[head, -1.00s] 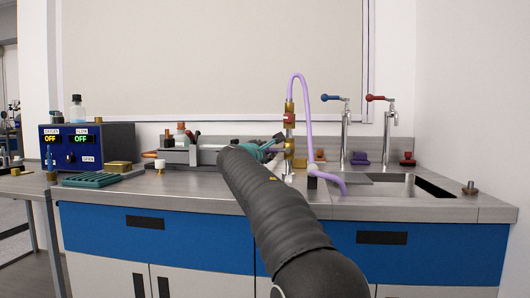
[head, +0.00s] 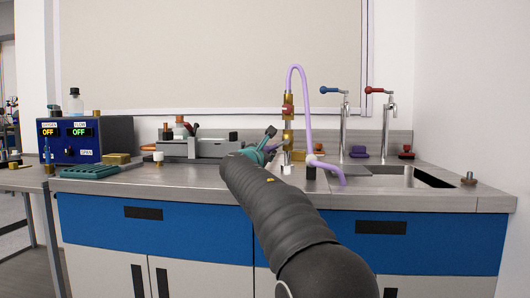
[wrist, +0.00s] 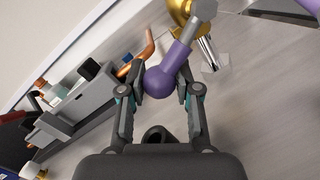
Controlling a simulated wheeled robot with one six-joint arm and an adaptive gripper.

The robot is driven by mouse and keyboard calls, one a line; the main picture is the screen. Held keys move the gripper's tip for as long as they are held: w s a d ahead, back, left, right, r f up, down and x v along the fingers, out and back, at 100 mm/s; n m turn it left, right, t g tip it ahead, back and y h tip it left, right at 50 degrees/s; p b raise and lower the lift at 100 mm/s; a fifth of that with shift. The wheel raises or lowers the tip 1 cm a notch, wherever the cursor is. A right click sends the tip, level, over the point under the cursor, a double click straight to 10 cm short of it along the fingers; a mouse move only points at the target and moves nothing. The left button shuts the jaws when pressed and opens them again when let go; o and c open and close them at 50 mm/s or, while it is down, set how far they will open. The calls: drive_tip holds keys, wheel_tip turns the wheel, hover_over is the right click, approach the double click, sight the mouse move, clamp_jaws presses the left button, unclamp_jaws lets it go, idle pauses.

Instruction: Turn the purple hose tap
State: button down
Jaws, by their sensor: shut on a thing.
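The purple hose tap is a brass fitting (head: 288,137) on a metal post, with a purple hose (head: 305,105) looping up from it and down to the right. Its purple lever ends in a round knob (wrist: 160,82), seen close in the wrist view, with the lever running up to the brass body (wrist: 180,10). My gripper (head: 271,143) is at the left side of the fitting. In the wrist view my gripper (wrist: 160,75) has its fingers on both sides of the purple knob, shut on it. In the head view the lever is mostly hidden by the gripper.
A blue-levered tap (head: 345,120) and a red-levered tap (head: 388,118) stand behind the sink (head: 405,175) at right. A grey apparatus (head: 190,149) stands left of my gripper. A blue control box (head: 70,142) is at far left. The counter front is mostly clear.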

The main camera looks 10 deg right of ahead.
drive_tip(key=c, duration=0.8)
unclamp_jaws()
drive_tip(key=shift+r, duration=0.15)
drive_tip(key=v, duration=1.2)
